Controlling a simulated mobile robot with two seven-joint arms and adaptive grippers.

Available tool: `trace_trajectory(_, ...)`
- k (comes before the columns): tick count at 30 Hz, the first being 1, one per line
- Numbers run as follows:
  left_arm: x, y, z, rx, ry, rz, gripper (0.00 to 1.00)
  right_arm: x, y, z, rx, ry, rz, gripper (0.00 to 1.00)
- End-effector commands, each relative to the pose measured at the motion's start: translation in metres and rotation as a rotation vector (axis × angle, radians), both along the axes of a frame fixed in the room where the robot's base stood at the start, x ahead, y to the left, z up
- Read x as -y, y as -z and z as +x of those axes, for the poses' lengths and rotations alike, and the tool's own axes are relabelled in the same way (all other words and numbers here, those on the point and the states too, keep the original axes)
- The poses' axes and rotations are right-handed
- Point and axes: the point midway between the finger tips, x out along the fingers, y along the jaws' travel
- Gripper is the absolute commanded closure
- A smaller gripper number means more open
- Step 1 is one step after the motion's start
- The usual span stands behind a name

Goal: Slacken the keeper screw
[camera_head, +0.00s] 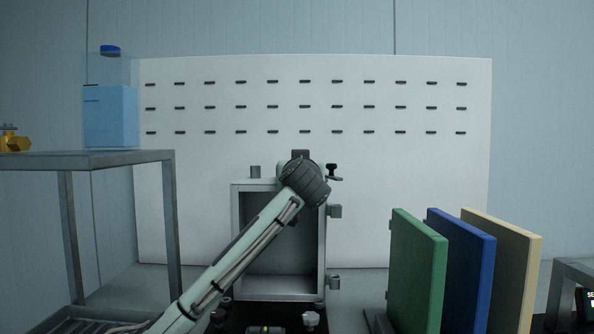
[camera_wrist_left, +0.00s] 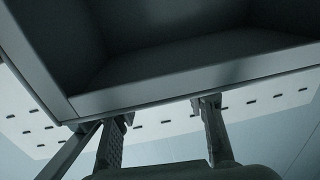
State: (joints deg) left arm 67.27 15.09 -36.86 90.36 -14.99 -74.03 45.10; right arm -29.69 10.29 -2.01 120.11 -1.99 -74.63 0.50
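A grey open-fronted box (camera_head: 240,240) stands in front of the white panel. A small black-topped knob (camera_head: 332,171) stands at its top right corner; it may be the keeper screw, but I cannot tell for sure. My left arm reaches from the lower left to the box's top edge, and its wrist hides the gripper there in the head view. In the left wrist view my left gripper (camera_wrist_left: 165,110) has its two fingers wide apart, beside the rim of the box (camera_wrist_left: 190,84). Nothing shows between the fingers. My right gripper is not in view.
Green (camera_head: 418,270), blue (camera_head: 468,265) and cream (camera_head: 510,270) panels stand upright right of the box. A grey table (camera_head: 100,160) at left bears a blue container (camera_head: 110,115) and a yellow part (camera_head: 14,142). The slotted white panel (camera_head: 400,180) is behind.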

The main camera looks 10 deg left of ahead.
Motion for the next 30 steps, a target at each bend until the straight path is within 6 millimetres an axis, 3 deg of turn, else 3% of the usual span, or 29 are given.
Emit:
trace_trajectory(14, -0.004, -0.003, 0.0, 0.005, 0.066, 0.008, 0.57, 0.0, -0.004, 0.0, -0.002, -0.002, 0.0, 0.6)
trace_trajectory(23, -0.012, -0.004, 0.0, -0.001, 0.316, 0.01, 0.57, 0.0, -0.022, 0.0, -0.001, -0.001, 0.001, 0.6)
trace_trajectory(30, -0.016, -0.005, 0.001, -0.005, 0.517, 0.006, 0.57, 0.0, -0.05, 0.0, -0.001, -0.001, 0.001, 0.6)
